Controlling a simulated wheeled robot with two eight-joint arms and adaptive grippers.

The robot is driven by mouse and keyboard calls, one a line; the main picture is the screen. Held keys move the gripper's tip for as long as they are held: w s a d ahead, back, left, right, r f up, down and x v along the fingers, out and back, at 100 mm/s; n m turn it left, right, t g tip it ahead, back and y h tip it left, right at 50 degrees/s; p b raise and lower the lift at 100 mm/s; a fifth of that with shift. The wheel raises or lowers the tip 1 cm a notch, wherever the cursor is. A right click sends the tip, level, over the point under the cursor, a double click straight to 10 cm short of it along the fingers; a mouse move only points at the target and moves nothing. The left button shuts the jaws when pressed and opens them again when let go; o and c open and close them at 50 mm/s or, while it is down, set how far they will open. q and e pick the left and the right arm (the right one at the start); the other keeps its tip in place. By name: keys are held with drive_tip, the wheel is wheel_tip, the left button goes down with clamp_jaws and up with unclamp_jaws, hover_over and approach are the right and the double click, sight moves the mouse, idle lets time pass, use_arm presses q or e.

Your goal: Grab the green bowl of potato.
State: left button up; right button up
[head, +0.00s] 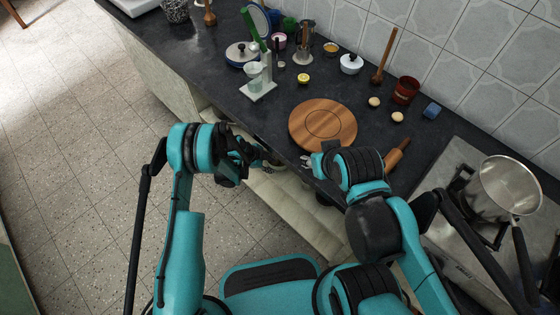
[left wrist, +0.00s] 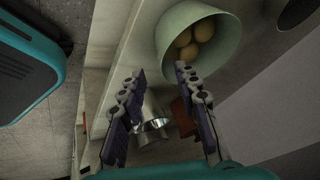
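The pale green bowl (left wrist: 222,45) shows at the top of the left wrist view with several round yellowish potatoes (left wrist: 190,45) inside. It is by pale boards that look like the shelf space under the counter. My left gripper (left wrist: 158,75) is open and empty, its two fingers apart and pointing toward the bowl, with its rim just past the right fingertip; contact cannot be told. In the head view the left gripper (head: 268,160) is at the counter's front edge, and I cannot make out the bowl there. My right gripper (head: 306,163) is over the counter edge, its fingers unclear.
Shiny metal vessels (left wrist: 152,115) and a reddish-brown item (left wrist: 183,118) are near the left fingers. On the counter (head: 275,120) are a round wooden board (head: 322,125), a rolling pin (head: 397,154) and a white stand (head: 258,91). A steel pot (head: 505,187) is at right.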

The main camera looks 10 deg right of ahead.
sight(277, 166)
use_arm(q)
drive_tip(key=b+x, duration=0.1)
drive_tip(key=x, duration=0.2)
drive_tip(key=b+x, duration=0.1)
drive_tip(key=x, duration=0.1)
drive_tip(key=shift+w+b, duration=0.3)
drive_tip(key=shift+w, duration=0.05)
clamp_jaws()
drive_tip(key=shift+r, duration=0.1)
drive_tip(key=shift+d+r, duration=0.1)
